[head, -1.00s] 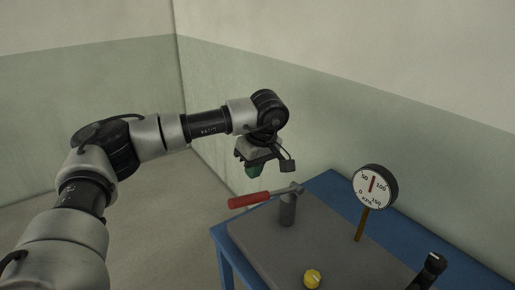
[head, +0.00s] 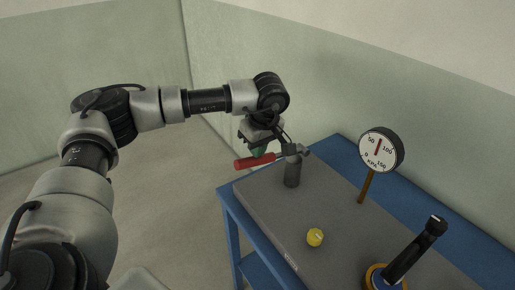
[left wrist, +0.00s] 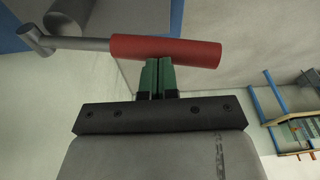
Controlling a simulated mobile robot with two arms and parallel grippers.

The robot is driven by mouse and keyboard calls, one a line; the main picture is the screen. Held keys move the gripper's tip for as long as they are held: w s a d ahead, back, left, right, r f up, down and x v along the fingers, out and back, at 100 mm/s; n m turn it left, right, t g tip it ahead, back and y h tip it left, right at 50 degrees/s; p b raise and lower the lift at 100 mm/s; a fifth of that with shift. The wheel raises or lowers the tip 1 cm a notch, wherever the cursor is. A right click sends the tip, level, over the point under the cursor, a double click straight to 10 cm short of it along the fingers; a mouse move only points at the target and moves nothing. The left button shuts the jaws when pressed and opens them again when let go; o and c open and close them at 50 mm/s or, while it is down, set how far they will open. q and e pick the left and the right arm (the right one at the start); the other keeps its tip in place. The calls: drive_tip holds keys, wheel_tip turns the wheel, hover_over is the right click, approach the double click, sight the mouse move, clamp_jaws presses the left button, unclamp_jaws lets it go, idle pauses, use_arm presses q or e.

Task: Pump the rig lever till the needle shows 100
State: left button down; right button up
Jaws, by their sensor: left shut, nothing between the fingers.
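The lever with a red grip (head: 255,161) sticks out to the left from a grey post (head: 292,172) on the rig; its grip lies close to level. My left gripper (head: 258,150) is shut and empty, just above the red grip. In the left wrist view its green fingertips (left wrist: 158,68) meet the edge of the red grip (left wrist: 165,50); I cannot tell whether they touch. The round white gauge (head: 381,150) stands on a brown stem, its red needle pointing nearly up, between 50 and 100. My right gripper is not in view.
The rig's grey plate (head: 270,222) lies on a blue table (head: 227,220). A black lever (head: 415,250) on a ringed base stands at the right. Walls rise behind the table.

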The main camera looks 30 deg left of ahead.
use_arm(q)
wheel_tip(320, 180, down, 8)
drive_tip(key=s+t+h+b, duration=0.2)
drive_tip(key=t+b, duration=0.3)
drive_tip(key=b, duration=1)
drive_tip(key=shift+a+f+n, duration=0.25)
drive_tip(key=shift+a+n, duration=0.05)
drive_tip(key=shift+a, duration=0.05)
drive_tip(key=shift+f, duration=0.1)
